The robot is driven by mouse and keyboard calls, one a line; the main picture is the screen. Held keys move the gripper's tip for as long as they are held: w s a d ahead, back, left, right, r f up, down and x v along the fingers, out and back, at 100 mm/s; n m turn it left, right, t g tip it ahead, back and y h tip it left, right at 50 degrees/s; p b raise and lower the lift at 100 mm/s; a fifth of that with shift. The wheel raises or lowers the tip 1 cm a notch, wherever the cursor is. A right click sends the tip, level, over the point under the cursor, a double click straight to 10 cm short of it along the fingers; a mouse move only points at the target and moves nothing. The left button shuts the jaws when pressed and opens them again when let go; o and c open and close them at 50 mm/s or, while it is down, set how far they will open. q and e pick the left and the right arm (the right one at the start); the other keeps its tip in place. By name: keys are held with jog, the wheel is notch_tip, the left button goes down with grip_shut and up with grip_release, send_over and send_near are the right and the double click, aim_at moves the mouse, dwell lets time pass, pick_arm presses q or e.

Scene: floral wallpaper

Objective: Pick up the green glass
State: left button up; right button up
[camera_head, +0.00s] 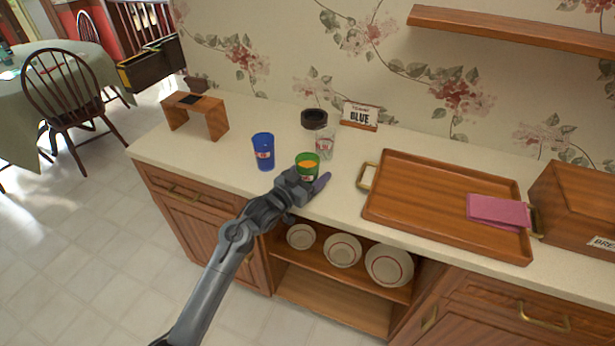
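The green glass (307,171) stands upright near the front edge of the counter, with something orange showing in its mouth. My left gripper (310,184) is right at the near side of the glass, low down, and hides part of its lower body. The other finger is not clearly visible, so I cannot tell whether the fingers are open or closed on the glass. My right gripper is not in view.
A blue glass (263,152) stands to the left and a clear glass (325,145) just behind. A wooden tray (440,196) with a pink cloth (498,212) lies to the right.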

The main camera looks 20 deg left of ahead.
pick_arm(q)
jog(key=c, duration=0.8)
jog(key=shift+r, duration=0.15)
jog(key=shift+c, duration=0.2)
